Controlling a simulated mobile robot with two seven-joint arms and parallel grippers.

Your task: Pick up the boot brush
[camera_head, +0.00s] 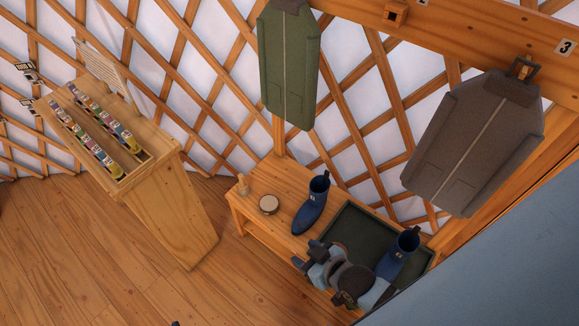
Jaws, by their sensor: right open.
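A small pale wooden piece (243,184) stands at the left end of the low wooden bench (262,228). It looks like the boot brush, but it is too small to be sure. Beside it lies a round tin with a pale top (268,205). My right gripper (308,259) is open and empty, above the front of the bench, to the right of and nearer than the brush and tin. It is apart from both. My left gripper cannot be made out; only a tiny dark tip shows at the bottom edge.
One blue boot (311,207) stands on the bench, between the tin and a dark green tray (347,228). Another blue boot (398,254) stands at the tray, beside my right arm. A wooden stand with colourful items (165,190) is left. Two garments (288,65) (475,140) hang above.

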